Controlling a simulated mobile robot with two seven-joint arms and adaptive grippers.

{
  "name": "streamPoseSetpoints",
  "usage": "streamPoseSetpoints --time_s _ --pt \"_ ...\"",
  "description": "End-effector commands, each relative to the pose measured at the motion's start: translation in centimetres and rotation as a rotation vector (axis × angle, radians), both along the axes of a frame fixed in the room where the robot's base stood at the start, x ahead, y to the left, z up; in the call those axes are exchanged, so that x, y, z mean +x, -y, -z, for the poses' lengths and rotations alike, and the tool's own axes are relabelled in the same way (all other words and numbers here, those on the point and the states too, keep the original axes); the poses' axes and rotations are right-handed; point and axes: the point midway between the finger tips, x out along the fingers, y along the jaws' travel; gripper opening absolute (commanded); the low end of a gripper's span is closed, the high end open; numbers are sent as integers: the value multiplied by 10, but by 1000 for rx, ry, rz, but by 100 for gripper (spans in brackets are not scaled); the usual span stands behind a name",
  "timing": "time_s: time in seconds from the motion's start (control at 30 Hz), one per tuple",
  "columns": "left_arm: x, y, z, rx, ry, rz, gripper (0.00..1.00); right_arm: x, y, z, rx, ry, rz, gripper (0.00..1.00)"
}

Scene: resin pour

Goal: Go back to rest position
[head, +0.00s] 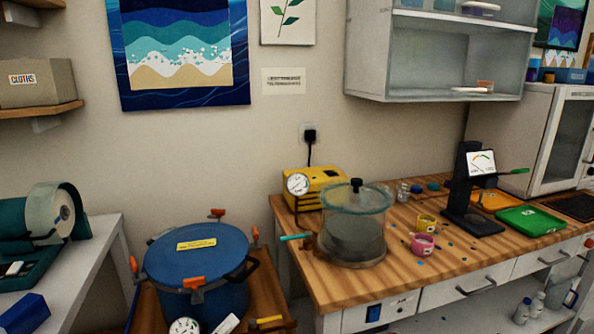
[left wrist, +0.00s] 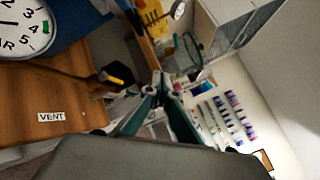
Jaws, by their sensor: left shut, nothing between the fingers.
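My left gripper (left wrist: 160,82) shows in the left wrist view, its fingers together and empty. No gripper shows clearly in the head view. A blue lidded pot (head: 200,262) with orange clamps stands on a wooden cart at the lower left of the head view. A white dial gauge (left wrist: 22,30) and a VENT label (left wrist: 51,116) on a wooden surface show at the left of the left wrist view. The gripper appears apart from them. My right gripper is in neither view.
A wooden bench (head: 345,289) at right holds a clear chamber (head: 354,225), a yellow pump (head: 322,187), pink (head: 424,244) and yellow cups, a dark stand (head: 467,190) and a green tray (head: 531,220). A white table (head: 82,262) stands at left. A wall cabinet (head: 440,55) hangs above the bench.

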Motion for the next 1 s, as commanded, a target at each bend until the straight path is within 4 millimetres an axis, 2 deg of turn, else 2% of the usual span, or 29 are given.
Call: streamPoseSetpoints --time_s 0.03,0.17,0.3,0.4,0.5,0.6,0.7,1.0 --pt "-10 -6 22 -159 -142 -41 0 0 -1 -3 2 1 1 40" --pt "-41 -27 87 -594 -501 -176 0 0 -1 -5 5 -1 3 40" --pt "-95 -45 162 -1060 -844 -370 0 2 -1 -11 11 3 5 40" --pt "-137 -51 205 -1336 -1018 -508 0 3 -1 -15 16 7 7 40" --pt "-173 -54 234 -1545 -1132 -622 0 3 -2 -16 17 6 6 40" --pt "-198 -55 252 -1678 -1195 -700 0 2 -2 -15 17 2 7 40" --pt "-210 -55 260 -1747 -1224 -738 0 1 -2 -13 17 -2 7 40" --pt "-212 -55 262 -1761 -1230 -747 0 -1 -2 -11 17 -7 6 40"
